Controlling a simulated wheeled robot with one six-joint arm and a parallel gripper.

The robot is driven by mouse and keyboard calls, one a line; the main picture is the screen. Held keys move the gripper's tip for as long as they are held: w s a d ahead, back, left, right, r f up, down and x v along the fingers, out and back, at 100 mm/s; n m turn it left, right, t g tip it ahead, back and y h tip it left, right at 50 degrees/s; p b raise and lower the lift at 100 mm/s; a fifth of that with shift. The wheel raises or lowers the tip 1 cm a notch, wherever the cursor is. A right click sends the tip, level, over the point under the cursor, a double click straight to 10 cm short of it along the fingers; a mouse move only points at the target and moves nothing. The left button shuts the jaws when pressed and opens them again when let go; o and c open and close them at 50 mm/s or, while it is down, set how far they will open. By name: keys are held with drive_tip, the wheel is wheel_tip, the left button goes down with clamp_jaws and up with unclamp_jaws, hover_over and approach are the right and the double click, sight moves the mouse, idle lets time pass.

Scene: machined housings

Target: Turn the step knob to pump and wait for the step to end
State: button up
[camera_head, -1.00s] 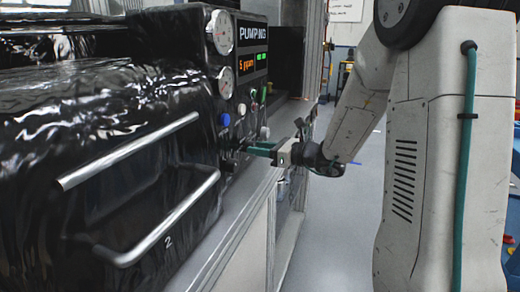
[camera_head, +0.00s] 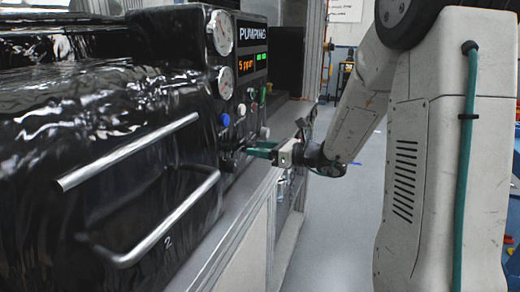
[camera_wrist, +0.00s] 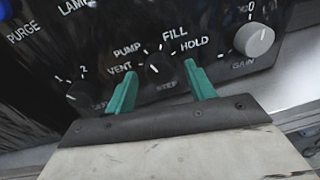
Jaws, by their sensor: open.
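The black step knob (camera_wrist: 159,69) sits on the dark panel in the wrist view, with the labels VENT, PUMP, FILL and HOLD around it. Its exact pointer direction is hard to make out. My gripper (camera_wrist: 161,74) is open, with one green finger on each side of the knob. I cannot tell whether the fingers touch it. In the head view my gripper (camera_head: 262,150) reaches the panel from the right, and the knob is hidden.
A pale gain knob (camera_wrist: 254,39) is right of my fingers, and another dark knob (camera_wrist: 83,97) marked 1 and 2 is left. A blue purge button (camera_head: 225,120), two gauges (camera_head: 221,32) and metal handles (camera_head: 150,235) are on the machine. A grey ledge (camera_head: 235,215) runs below the panel.

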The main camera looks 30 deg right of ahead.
drive_tip(key=v, duration=0.7)
drive_tip(key=shift+s+d, duration=0.2)
drive_tip(key=s+a+f+n+g+h, duration=0.1)
drive_tip(key=s+a+f+n+g, duration=0.1)
drive_tip(key=s+a+n+g, duration=0.55)
drive_tip(key=s+a+f+n+g, duration=0.2)
drive_tip(key=s+a+n+g, duration=0.25)
drive_tip(key=s+n, duration=0.55)
drive_tip(key=s+r+n+h, duration=0.5)
drive_tip(key=s+n+h, duration=0.4)
drive_tip(key=n, duration=0.3)
drive_tip(key=shift+s+d, duration=0.25)
drive_tip(key=shift+s, duration=0.6)
drive_tip(key=shift+r, duration=0.15)
